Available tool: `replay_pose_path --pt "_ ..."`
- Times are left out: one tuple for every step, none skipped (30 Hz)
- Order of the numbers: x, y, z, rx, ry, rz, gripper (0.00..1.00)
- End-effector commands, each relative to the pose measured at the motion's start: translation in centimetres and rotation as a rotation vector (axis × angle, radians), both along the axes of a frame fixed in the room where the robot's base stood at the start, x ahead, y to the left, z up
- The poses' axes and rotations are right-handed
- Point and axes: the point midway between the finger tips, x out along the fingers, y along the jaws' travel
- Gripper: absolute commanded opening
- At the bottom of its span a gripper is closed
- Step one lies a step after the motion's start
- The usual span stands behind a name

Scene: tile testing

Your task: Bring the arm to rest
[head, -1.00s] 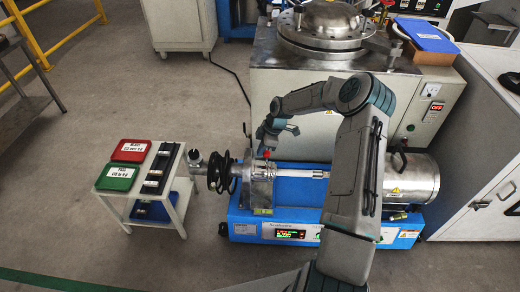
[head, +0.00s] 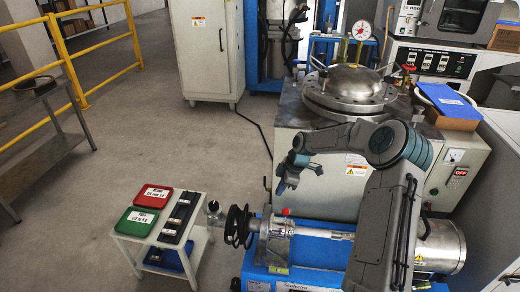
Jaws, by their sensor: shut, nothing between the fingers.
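My arm rises from the lower right of the head view and bends over at its elbow. Its forearm reaches left, and my gripper (head: 281,188) hangs at the end, pointing down. The gripper is shut and holds nothing. It is small in the picture and seems to be above the left end of the blue testing machine (head: 313,256), close to the red knob (head: 285,211). I cannot tell the exact gap. My upper arm hides part of the machine's right side.
A white side table (head: 199,240) carries a red tray (head: 153,194), a green tray (head: 138,221) and a black holder (head: 178,217). A steel pressure vessel (head: 349,85) stands on a cabinet behind the arm. A yellow railing (head: 64,54) is at left. Open floor lies left of the table.

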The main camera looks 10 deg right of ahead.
Motion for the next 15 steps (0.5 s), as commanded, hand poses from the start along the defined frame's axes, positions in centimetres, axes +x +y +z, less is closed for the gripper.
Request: replay_pose_path --pt "0.0 0.0 0.1 -0.001 0.0 0.0 0.0" --pt "0.0 0.0 0.2 -0.002 0.001 -0.001 0.0" --pt "-0.1 0.1 0.6 -0.007 0.002 -0.003 0.0" --pt "-0.3 0.2 1.0 -0.013 0.005 -0.007 0.0" --pt "-0.5 0.3 1.6 -0.022 0.008 -0.012 0.0" --pt "-0.9 0.6 2.5 -0.036 0.016 -0.021 0.0" --pt "-1.2 0.7 3.5 -0.049 0.022 -0.032 0.0" --pt "-1.6 0.9 4.4 -0.064 0.029 -0.045 0.0" --pt "-2.2 1.2 5.9 -0.087 0.038 -0.067 0.0" --pt "-2.8 1.4 7.0 -0.104 0.047 -0.085 0.0" --pt "-3.4 1.6 8.2 -0.123 0.054 -0.106 0.0" --pt "-4.2 1.8 9.7 -0.148 0.063 -0.136 0.0" --pt "-4.8 2.0 10.8 -0.165 0.069 -0.16 0.0" --pt "-5.4 2.1 12.0 -0.181 0.075 -0.184 0.0" --pt "-6.2 2.2 13.4 -0.202 0.081 -0.22 0.0"
